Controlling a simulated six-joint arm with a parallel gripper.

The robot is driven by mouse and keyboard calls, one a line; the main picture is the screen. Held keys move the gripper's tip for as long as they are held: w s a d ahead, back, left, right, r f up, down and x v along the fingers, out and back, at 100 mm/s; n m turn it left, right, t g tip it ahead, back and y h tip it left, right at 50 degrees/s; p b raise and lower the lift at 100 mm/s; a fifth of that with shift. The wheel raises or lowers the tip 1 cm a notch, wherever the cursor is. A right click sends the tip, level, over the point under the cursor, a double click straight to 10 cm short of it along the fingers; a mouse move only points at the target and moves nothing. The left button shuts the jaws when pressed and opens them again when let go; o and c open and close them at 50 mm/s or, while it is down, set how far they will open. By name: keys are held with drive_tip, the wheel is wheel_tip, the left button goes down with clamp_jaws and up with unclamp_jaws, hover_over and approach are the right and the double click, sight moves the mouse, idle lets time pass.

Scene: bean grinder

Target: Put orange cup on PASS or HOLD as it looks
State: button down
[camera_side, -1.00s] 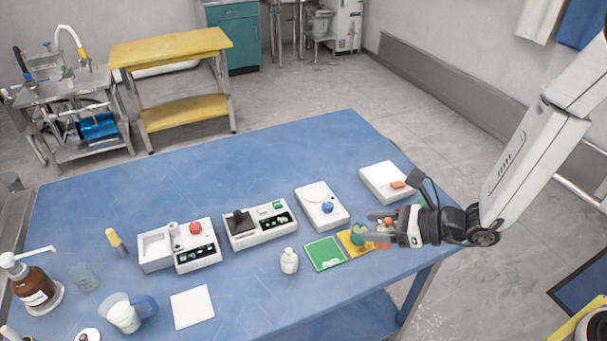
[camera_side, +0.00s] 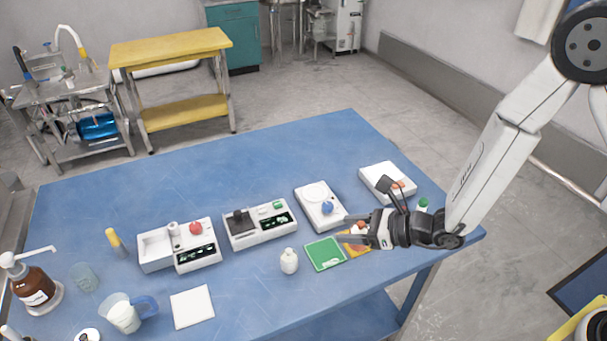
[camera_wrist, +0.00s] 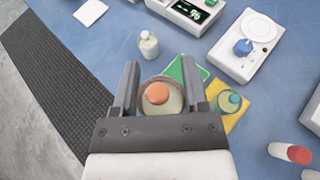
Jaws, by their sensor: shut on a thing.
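The orange cup (camera_wrist: 158,95), a round clear-walled cup with an orange top, is between the fingers of my gripper (camera_wrist: 161,67) in the wrist view. My gripper (camera_side: 346,229) is shut on it, near the green and yellow pads in the side view, where the fingers mostly hide the cup. The green pad (camera_side: 325,255) is bare; it also shows beyond the cup in the wrist view (camera_wrist: 188,70). The yellow pad (camera_wrist: 214,88) lies beside it and bears a teal-topped cup (camera_wrist: 229,102). I cannot read any PASS or HOLD lettering.
A small white bottle (camera_side: 289,261) stands left of the green pad. A white device with a blue knob (camera_side: 327,208) is behind the pads, with other devices (camera_side: 260,224) to its left. A red-capped white tube (camera_wrist: 291,152) is right in the wrist view.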

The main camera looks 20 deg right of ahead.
drive_tip(key=w+a+f, duration=0.1)
drive_tip(key=w+f, duration=0.1)
drive_tip(key=w+a+f, duration=0.1)
drive_tip(key=w+f, duration=0.3)
drive_tip(key=w, duration=0.1)
drive_tip(key=shift+a+f, duration=0.35)
drive_tip(key=shift+a, duration=0.05)
drive_tip(key=shift+w+a+f, duration=0.1)
drive_tip(key=shift+w+f, duration=0.15)
drive_tip(key=shift+f, duration=1.6)
drive_tip(key=shift+f, duration=0.1)
drive_tip(key=shift+c, duration=0.5)
unclamp_jaws()
drive_tip(key=shift+v, duration=6.1)
